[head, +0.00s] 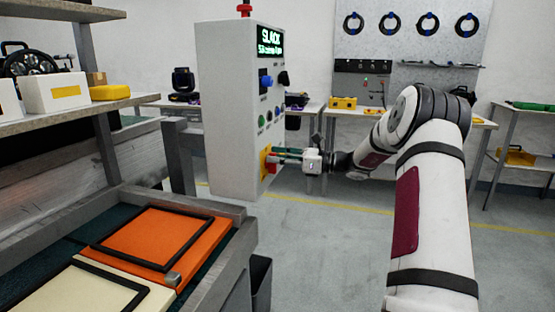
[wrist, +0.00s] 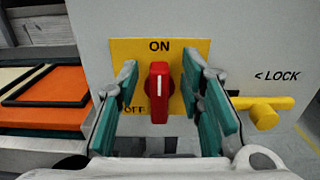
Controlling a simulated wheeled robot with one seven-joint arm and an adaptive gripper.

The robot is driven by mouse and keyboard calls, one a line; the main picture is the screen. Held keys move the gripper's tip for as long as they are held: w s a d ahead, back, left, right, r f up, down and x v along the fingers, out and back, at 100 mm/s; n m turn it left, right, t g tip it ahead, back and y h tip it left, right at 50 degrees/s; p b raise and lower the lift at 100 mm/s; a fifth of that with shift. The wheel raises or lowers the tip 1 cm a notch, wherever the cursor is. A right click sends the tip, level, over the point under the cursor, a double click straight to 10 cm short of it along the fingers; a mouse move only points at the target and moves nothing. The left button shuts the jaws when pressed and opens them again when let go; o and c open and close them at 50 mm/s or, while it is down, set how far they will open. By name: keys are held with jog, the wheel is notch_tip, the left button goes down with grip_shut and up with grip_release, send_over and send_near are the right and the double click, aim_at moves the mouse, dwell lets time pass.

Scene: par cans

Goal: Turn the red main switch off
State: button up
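The red main switch (wrist: 159,92) is a red knob with a white line on a yellow plate (wrist: 178,50) in the wrist view. Its line points up to the word ON; OFF is printed at the lower left of the plate. In the head view the switch (head: 272,165) shows low on the grey control cabinet (head: 225,110). My gripper (wrist: 160,100) is open, with its teal fingers on either side of the knob and a gap at each side. In the head view my gripper (head: 288,155) is right in front of the plate.
A yellow lever (wrist: 262,112) marked LOCK sits to the right of the switch. A bench with an orange panel (head: 160,238) stands at the left. The floor at the right is clear.

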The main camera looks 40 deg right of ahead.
grip_shut()
